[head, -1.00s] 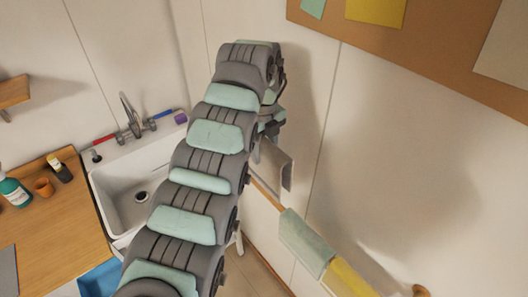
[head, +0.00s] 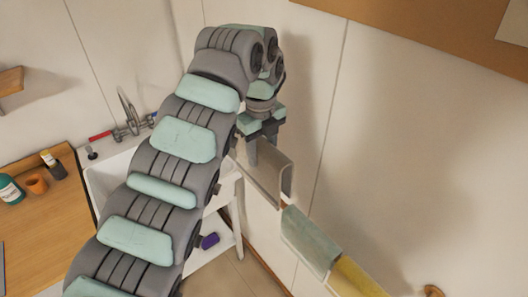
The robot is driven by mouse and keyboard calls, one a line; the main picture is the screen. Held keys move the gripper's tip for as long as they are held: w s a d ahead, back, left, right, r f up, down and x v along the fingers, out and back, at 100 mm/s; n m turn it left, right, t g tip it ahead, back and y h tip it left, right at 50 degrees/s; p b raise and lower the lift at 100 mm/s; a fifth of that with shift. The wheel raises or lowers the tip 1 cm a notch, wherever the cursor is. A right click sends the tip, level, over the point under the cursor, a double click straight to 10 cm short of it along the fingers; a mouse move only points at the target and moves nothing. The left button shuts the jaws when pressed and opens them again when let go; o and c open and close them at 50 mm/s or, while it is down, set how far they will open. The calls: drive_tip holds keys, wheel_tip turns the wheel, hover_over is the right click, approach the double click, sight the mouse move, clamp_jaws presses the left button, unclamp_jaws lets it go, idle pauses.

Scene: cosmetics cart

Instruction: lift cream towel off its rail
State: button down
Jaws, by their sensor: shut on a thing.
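The cream towel (head: 268,176), a folded grey-beige cloth, hangs beside the right wall in the middle of the head view. My gripper (head: 262,152) points down at its upper edge and is shut on it; the far fingertip contact is partly hidden. The towel's fold stands higher in the picture than the neighbouring towel's fold. A short piece of the wooden rail (head: 283,205) shows near its lower right end. I cannot tell whether the cloth is fully clear of the rail.
A pale green towel (head: 311,240) and a yellow towel (head: 355,279) hang to the lower right. The white sink (head: 108,178) and wooden counter (head: 45,228) with bottles are left, behind my arm. A purple object (head: 210,240) lies low beside my arm. The wall is close on the right.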

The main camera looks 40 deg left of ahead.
sight(257, 170)
drive_tip(key=s+d, duration=0.1)
drive_tip(key=s+d+p, duration=0.1)
drive_tip(key=s, duration=0.1)
drive_tip(key=s+d+p, duration=0.1)
drive_tip(key=s, duration=0.1)
drive_tip(key=shift+d, duration=0.15)
drive_tip(key=shift+s, duration=0.1)
